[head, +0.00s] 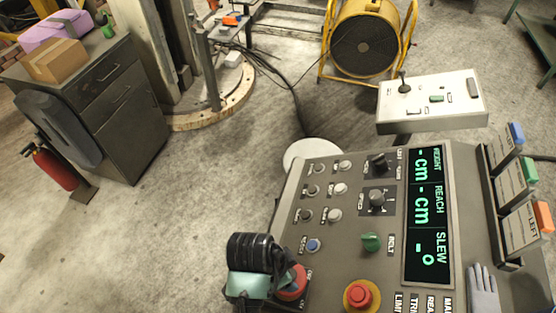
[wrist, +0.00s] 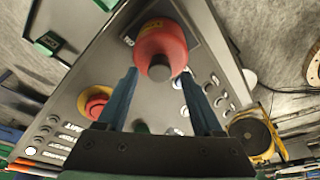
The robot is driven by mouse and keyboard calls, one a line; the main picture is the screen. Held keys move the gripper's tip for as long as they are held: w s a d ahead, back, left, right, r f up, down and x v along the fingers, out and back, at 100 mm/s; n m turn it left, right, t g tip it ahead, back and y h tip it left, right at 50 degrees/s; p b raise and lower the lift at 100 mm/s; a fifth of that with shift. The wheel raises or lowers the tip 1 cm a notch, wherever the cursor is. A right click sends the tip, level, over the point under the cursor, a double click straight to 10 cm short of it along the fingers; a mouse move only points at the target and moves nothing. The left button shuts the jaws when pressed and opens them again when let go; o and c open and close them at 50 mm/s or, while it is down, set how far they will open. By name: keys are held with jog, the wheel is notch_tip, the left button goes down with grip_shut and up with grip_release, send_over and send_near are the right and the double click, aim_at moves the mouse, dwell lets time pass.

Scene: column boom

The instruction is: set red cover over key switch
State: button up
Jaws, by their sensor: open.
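The red cover (wrist: 162,43), round with a grey knob on it, stands at a labelled plate at the console's near-left corner. It also shows in the head view (head: 292,284), partly behind my gripper. My gripper (wrist: 158,76) is open, its two blue fingers pointing at the cover with a gap on each side of the grey knob. I see no grip on it. The key switch is not visible; I cannot tell whether it is under the cover.
A red stop button (head: 359,294) on a yellow ring sits right of the cover. Several knobs, a green selector (head: 371,242) and a green-lit display (head: 424,215) fill the console. A grey glove (head: 482,289) lies at right. A white control box (head: 432,100) is behind.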

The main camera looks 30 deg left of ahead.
jog(key=v, duration=0.9)
jog(key=shift+r, duration=0.25)
jog(key=w+r+n+t+y, duration=0.15)
jog(key=w+r+t, duration=0.25)
jog(key=w+r, duration=0.45)
jog(key=w+d+r+n+t+y, duration=0.15)
jog(key=w+r+t, duration=0.35)
jog(key=r, duration=0.6)
jog(key=w+d+r+t+y, duration=0.15)
jog(key=w+r+t, duration=0.35)
jog(key=r, duration=0.6)
jog(key=s+d+r+n+t+h, duration=0.1)
jog(key=s+d+r+t, duration=0.2)
jog(key=r, duration=0.6)
jog(key=s+d+r+n+t+h, duration=0.1)
jog(key=s+d+r+t, duration=0.2)
jog(key=r, duration=0.7)
jog(key=s+d+r+t+h, duration=0.1)
jog(key=s+d+r+t, duration=0.3)
jog(key=r, duration=0.5)
jog(key=shift+r+n+t, duration=0.25)
jog(key=shift+n+t, duration=0.05)
jog(key=shift+n, duration=0.1)
